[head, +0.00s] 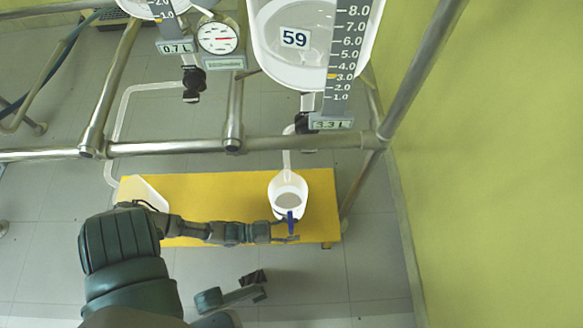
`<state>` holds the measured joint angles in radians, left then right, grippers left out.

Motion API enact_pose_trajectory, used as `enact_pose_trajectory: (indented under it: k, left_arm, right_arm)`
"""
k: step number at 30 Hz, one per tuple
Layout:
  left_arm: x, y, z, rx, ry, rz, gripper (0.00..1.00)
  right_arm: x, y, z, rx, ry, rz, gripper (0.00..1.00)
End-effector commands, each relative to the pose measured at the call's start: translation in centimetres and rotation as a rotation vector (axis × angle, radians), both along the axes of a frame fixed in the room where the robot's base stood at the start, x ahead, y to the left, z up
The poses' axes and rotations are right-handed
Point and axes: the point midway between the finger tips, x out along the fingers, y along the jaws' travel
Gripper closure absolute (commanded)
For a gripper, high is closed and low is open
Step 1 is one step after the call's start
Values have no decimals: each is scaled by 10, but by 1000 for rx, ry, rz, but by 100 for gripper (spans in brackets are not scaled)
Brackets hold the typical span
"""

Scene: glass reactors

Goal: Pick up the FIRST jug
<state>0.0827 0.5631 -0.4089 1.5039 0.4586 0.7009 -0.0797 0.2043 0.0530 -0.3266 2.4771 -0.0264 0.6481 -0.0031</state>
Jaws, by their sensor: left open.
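Two white jugs stand on a yellow bench. The right jug (288,196) is upright and open at the top, with greyish contents. A blue upright part (290,218) shows on its near side, probably its handle. My left gripper (292,231) is at this blue part, at the jug's near side; it is open, and whether it touches is too small to tell. The left jug (145,190) is partly hidden behind my left arm. No label marks either jug as first.
The yellow bench (225,188) has bare space between the jugs. Metal rails (185,147) cross above it. A glass reactor marked 59 (293,38) hangs above, with a outlet pipe (286,160) leading down to the right jug. A green wall (490,160) stands at right.

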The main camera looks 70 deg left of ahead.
Motion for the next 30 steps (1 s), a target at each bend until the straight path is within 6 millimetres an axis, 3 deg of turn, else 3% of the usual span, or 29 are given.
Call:
enact_pose_trajectory:
  k: [3,9,23,30]
  left_arm:
    - [0,0,0,0,-1,0,55]
    - [0,1,0,0,-1,0,100]
    - [1,1,3,1,-7,0,100]
    - [2,0,15,1,-11,0,100]
  right_arm:
    - [0,0,1,0,0,0,24]
    - [0,0,0,1,2,1,24]
    - [-1,0,1,2,2,1,24]
    - [-5,-1,9,6,-1,1,24]
